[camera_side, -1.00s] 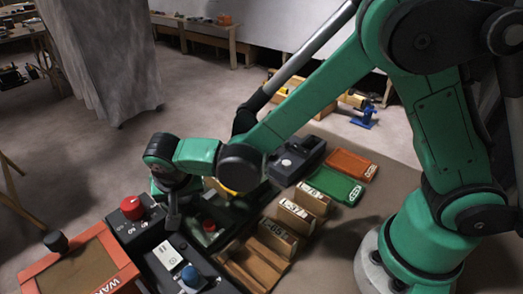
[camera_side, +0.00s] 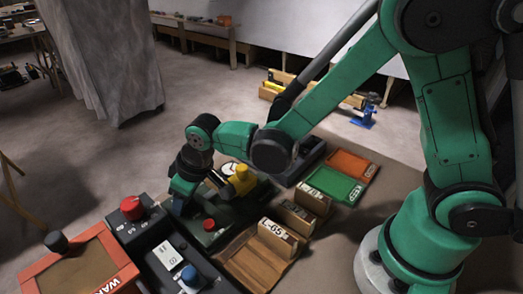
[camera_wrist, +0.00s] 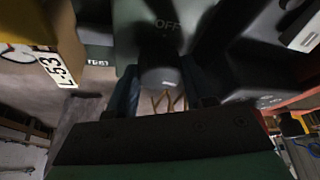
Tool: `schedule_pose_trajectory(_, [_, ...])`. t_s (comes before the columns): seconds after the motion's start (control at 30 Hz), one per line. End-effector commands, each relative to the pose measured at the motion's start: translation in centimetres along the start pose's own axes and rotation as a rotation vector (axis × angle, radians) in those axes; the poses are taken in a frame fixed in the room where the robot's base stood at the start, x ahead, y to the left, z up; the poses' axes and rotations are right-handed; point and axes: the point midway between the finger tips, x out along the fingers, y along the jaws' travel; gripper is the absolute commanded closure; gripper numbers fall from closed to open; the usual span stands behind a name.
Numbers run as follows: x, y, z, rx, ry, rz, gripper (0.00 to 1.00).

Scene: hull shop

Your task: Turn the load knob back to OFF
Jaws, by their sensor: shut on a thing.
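My gripper (camera_side: 178,207) points down at the left end of a dark green panel (camera_side: 225,232) in the side view. In the wrist view my gripper (camera_wrist: 165,92) has its two fingers on either side of a dark grey knob (camera_wrist: 160,72), shut on it. A pale mark shows on the knob's near end. The word OFF (camera_wrist: 166,23) is on the panel just beyond the knob. The other knob labels are hidden or too dark to read. In the side view the gripper hides the knob.
A red knob (camera_side: 131,207) on a dark box and a blue knob (camera_side: 189,275) stand nearby. Wooden blocks (camera_side: 277,236) and green (camera_side: 334,185) and orange (camera_side: 349,164) trays lie to the right.

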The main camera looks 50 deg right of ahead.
Motion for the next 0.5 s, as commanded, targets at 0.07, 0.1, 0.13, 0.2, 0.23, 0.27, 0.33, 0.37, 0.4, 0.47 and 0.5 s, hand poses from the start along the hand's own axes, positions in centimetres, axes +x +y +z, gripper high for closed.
schedule_pose_trajectory(0.07, [0.00, 0.09, 0.05, -0.062, -0.002, -0.027, 1.00])
schedule_pose_trajectory(0.1, [0.00, 0.13, 0.05, -0.098, -0.002, -0.041, 1.00])
schedule_pose_trajectory(0.13, [0.01, 0.14, 0.04, -0.123, -0.002, -0.053, 1.00])
schedule_pose_trajectory(0.2, [0.01, 0.14, 0.03, -0.186, -0.002, -0.078, 1.00])
schedule_pose_trajectory(0.23, [0.01, 0.16, 0.03, -0.212, -0.003, -0.089, 1.00])
schedule_pose_trajectory(0.27, [0.02, 0.17, 0.03, -0.238, -0.003, -0.101, 1.00])
schedule_pose_trajectory(0.33, [0.02, 0.20, 0.00, -0.300, -0.003, -0.126, 1.00])
schedule_pose_trajectory(0.37, [0.03, 0.21, -0.01, -0.326, -0.003, -0.136, 1.00])
schedule_pose_trajectory(0.4, [0.03, 0.21, -0.01, -0.362, -0.003, -0.152, 1.00])
schedule_pose_trajectory(0.47, [0.03, 0.26, -0.01, -0.415, -0.003, -0.173, 1.00])
schedule_pose_trajectory(0.5, [0.03, 0.26, -0.02, -0.449, -0.003, -0.188, 1.00])
